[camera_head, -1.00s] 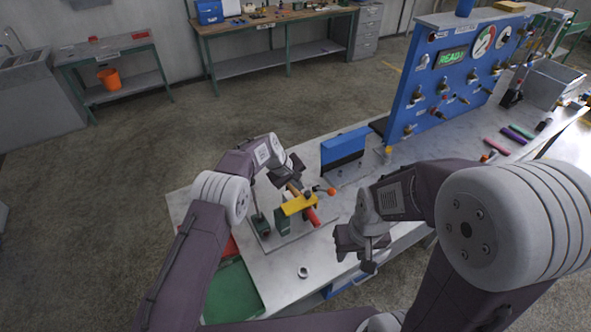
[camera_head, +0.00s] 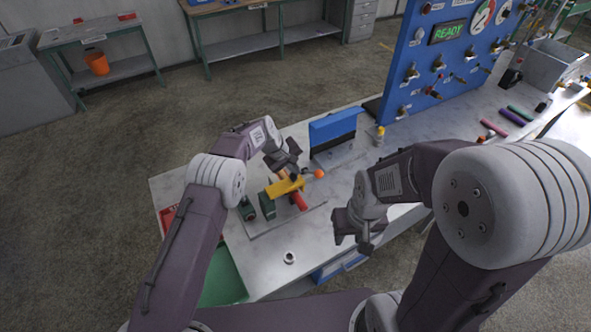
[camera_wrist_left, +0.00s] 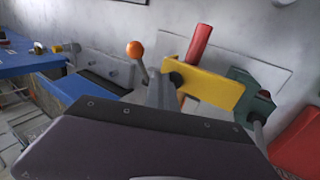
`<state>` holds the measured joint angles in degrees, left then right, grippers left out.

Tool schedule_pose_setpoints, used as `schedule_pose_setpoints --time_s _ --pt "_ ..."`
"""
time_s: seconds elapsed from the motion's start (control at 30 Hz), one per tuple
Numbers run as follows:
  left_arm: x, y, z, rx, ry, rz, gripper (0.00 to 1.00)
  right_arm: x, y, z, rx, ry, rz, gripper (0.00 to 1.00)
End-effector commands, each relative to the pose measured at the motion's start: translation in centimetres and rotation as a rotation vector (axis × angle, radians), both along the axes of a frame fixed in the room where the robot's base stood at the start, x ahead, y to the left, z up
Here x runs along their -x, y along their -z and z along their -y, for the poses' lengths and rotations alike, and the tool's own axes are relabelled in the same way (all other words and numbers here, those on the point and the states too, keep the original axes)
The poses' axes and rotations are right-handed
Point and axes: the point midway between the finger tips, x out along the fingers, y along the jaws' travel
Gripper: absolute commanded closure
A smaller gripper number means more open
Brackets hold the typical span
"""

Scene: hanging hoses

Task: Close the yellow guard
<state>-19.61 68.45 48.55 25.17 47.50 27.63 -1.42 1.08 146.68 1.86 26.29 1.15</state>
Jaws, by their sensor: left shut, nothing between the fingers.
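My left gripper (camera_head: 291,168) is shut and empty, just behind the guard. In the left wrist view its fingers (camera_wrist_left: 162,92) reach close to the guard's left end; I cannot tell if they touch. An orange ball knob (camera_head: 319,173) on a lever stands right of the guard.
A blue block-shaped fixture (camera_head: 333,127) stands behind the guard. A blue panel (camera_head: 430,65) with gauges stands farther right. A metal ring (camera_head: 290,257) lies near the front edge, beside a green tray (camera_head: 222,278). Bare benchtop lies between the fixture and my right gripper.

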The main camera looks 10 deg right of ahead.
Motion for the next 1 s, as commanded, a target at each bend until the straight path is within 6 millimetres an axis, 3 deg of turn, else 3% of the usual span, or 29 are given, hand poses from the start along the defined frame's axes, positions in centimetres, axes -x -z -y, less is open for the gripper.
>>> schedule_pose_setpoints --time_s 0.4,0.53,0.77,0.83,1.0 --pt "0.2 0.4 0.0 -0.002 0.002 -0.007 1.00 0.0 0.1 0.0 0.000 0.000 0.000 0.64" --pt "0.2 -0.3 0.0 -0.002 0.003 -0.007 1.00 0.0 -0.4 0.0 0.000 0.000 0.000 0.64" --pt "0.2 -5.2 -0.6 0.002 -0.001 0.001 1.00 0.0 -3.5 0.0 0.000 0.000 0.000 0.64" --pt "0.1 -6.0 -0.4 0.004 -0.001 0.008 1.00 0.0 -1.4 0.0 0.000 0.000 0.001 0.64" --pt "0.0 -10.7 -0.2 0.003 0.000 0.007 1.00 0.0 -0.8 0.0 0.000 0.000 -0.001 0.64"
